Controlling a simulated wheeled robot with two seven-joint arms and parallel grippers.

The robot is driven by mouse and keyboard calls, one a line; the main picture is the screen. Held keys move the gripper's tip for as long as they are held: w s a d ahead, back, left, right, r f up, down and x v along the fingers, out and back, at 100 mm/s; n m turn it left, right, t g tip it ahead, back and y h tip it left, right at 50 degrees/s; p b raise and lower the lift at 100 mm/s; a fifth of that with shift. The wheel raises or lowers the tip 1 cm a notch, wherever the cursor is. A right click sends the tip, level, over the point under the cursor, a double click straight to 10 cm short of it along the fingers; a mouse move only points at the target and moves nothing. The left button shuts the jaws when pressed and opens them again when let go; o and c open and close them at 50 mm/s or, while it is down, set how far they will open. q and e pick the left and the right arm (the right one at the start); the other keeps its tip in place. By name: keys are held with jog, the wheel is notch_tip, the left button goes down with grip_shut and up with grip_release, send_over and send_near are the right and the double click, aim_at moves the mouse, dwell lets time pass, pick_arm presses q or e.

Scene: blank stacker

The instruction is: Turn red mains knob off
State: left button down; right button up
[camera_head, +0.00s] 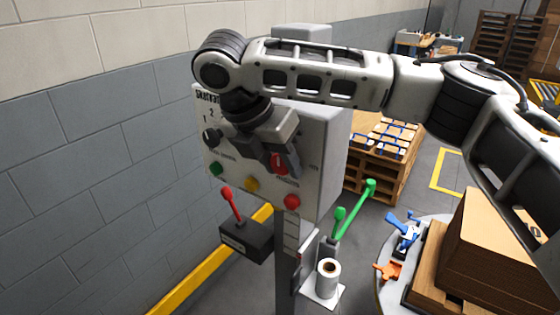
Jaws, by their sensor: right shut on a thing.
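The red mains knob (278,163) is on the front of a grey control panel (318,165), right of the panel's middle. It is partly hidden by my right gripper (280,164). My right arm comes in from the right and reaches over the panel, and its gripper is shut on the red knob. A light mark shows on the knob's face, close to upright. My left gripper is not in view.
The panel also carries a black knob (212,137) and green (216,169), yellow (251,184) and red (292,202) buttons. A red lever (230,203) and green levers (353,208) stand below. Stacked brown sheets (500,245) are at the lower right.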

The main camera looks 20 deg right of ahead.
jog(key=shift+s+f, duration=0.15)
jog(key=shift+f, duration=0.05)
dwell(0.3)
jog(key=o, duration=1)
jog(key=shift+a+r, duration=0.1)
jog(key=shift+r, duration=0.1)
jog(key=shift+a+r, duration=0.15)
jog(key=shift+r, duration=0.2)
jog(key=v, duration=1.5)
jog(key=shift+a+f, duration=0.1)
jog(key=shift+a, duration=0.05)
